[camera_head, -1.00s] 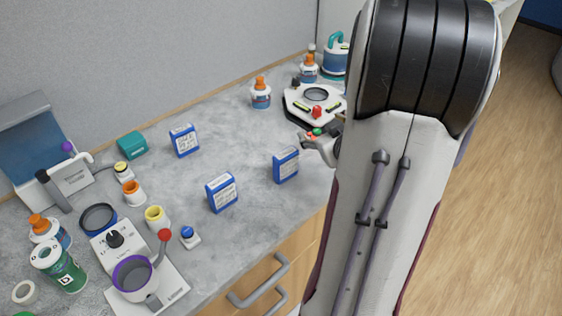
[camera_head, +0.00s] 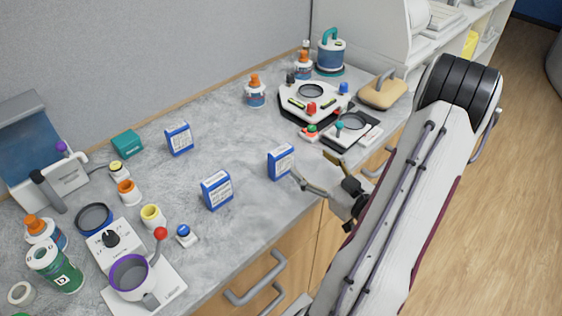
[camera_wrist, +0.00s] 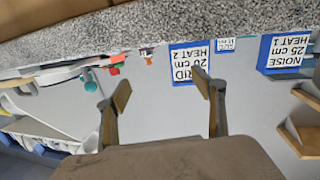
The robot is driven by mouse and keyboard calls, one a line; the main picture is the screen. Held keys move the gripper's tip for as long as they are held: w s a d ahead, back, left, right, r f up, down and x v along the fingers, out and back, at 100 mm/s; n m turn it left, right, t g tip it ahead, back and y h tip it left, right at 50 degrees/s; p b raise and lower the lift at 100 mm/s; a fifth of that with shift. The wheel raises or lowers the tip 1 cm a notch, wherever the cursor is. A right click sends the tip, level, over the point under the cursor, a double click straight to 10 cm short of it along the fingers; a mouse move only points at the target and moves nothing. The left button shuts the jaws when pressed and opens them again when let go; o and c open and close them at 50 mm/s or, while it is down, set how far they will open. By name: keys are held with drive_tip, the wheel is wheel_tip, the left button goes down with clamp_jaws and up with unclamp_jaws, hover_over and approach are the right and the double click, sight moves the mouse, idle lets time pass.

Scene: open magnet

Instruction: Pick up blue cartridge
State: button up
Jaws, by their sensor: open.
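Three blue cartridges with white labels stand upright on the grey counter. The nearest to my gripper is the front right cartridge (camera_head: 281,162); in the wrist view it appears upside down with a label like "GRID 20 cm HEAT 2" (camera_wrist: 188,64). The front left cartridge (camera_head: 216,190) reads "NOISE 25 cm HEAT 1" in the wrist view (camera_wrist: 285,54). A back cartridge (camera_head: 179,138) shows small there (camera_wrist: 225,44). My gripper (camera_head: 310,165) is open and empty, just right of the front right cartridge. In the wrist view its fingers (camera_wrist: 162,90) are spread, the right fingertip overlapping that cartridge's lower edge.
A white device with a round dark top (camera_head: 311,92) and a smaller device (camera_head: 352,127) stand behind the gripper. Left are a blue button (camera_head: 184,232), yellow-topped jar (camera_head: 153,217) and purple-rimmed cup (camera_head: 131,275). The counter's front edge and drawer handles (camera_head: 257,277) lie below.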

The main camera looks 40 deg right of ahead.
sight(284, 163)
drive_tip(key=shift+t+y, duration=0.7)
drive_tip(key=shift+y, duration=0.1)
drive_tip(key=a, duration=0.4)
drive_tip(key=shift+f, duration=0.35)
drive_tip(key=shift+w, duration=0.25)
drive_tip(key=shift+w, duration=1.15)
drive_tip(key=shift+w+a+r, duration=0.1)
drive_tip(key=shift+w+a, duration=0.05)
drive_tip(key=shift+w, duration=0.7)
drive_tip(key=shift+w+a+r, duration=0.1)
drive_tip(key=shift+w, duration=0.7)
drive_tip(key=shift+w+d, duration=0.15)
drive_tip(key=shift+w, duration=0.8)
drive_tip(key=c, duration=1.2)
